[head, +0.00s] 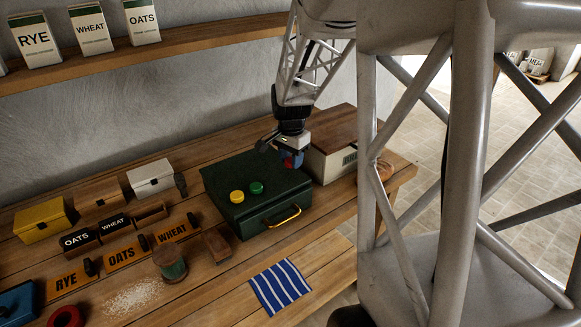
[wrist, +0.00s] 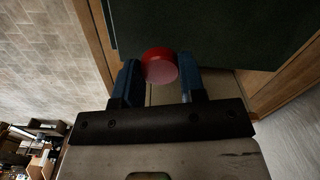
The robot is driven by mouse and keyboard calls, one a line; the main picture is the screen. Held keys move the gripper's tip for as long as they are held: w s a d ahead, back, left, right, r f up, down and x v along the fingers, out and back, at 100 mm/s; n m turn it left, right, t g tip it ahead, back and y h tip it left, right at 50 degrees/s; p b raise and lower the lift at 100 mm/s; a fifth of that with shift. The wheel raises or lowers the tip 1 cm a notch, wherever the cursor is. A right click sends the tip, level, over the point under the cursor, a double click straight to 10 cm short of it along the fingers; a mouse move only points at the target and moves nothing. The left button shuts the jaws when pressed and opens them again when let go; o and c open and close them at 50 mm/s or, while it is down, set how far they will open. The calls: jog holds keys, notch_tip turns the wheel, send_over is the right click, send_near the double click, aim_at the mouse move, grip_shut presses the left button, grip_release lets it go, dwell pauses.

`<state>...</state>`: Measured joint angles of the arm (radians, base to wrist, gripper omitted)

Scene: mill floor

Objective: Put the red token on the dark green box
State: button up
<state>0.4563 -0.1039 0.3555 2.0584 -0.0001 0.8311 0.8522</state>
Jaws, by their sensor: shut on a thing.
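The dark green box (head: 270,185) stands on the wooden bench with its brass handle toward the front. A yellow token (head: 237,196) and a green token (head: 256,187) lie on its lid. My gripper (head: 291,159) is at the box's back right corner, near lid height. In the wrist view my gripper (wrist: 159,78) has its blue fingers shut on the red token (wrist: 160,66). There the dark green box (wrist: 210,35) is just beyond the token, whose far edge overlaps it in the picture. I cannot tell if the token touches the lid.
A wooden-topped pale box (head: 334,140) stands close to the right of the green box. White (head: 151,178), wooden and yellow (head: 42,222) boxes stand left. A spool (head: 170,264), a wood block (head: 216,245) and a striped cloth (head: 279,287) lie in front. The lid's left part is clear.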

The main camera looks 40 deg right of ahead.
aim_at(291, 174)
jog(key=shift+f, duration=1.7)
jog(key=shift+f, duration=0.15)
jog(key=o, duration=0.9)
notch_tip(291, 174, up, 12)
jog(key=shift+f, duration=0.1)
jog(key=shift+r, duration=0.25)
